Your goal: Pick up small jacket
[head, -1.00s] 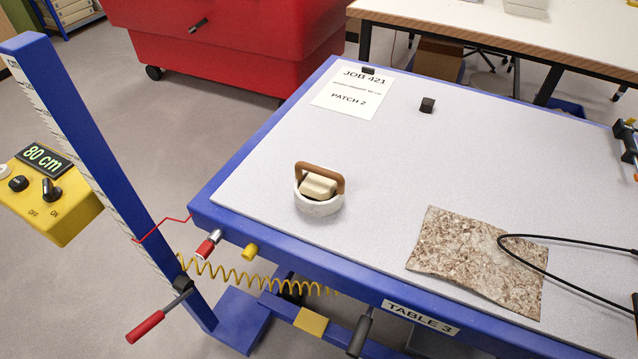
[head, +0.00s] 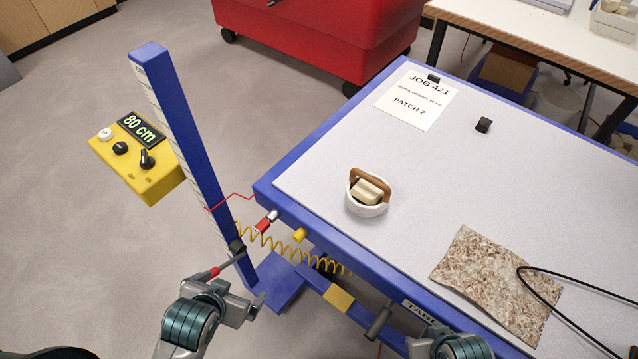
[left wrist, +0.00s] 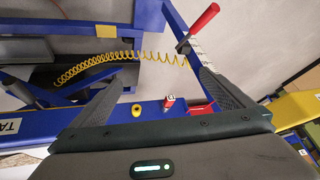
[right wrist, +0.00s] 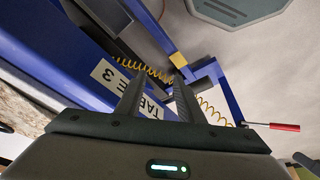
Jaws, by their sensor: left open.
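The small jacket (head: 368,195) is a white, round plaster piece holding a cream block, with a brown handle over it. It sits upright on the grey tabletop near the left corner of the table in the head view. My left gripper (head: 248,303) is open and empty, low beside the blue post, off the table's near side and well apart from the jacket. It also shows open in the left wrist view (left wrist: 160,75). My right gripper shows in the right wrist view (right wrist: 160,85), partly open and empty, near the table's front edge. Neither wrist view shows the jacket.
The blue post (head: 190,140) with a yellow control box (head: 140,165) stands left of the table. A yellow coiled hose (head: 300,255) hangs under the edge. A brown textured sheet (head: 495,285), a black cable, a paper sign (head: 415,97) and a black block (head: 483,125) lie on the table.

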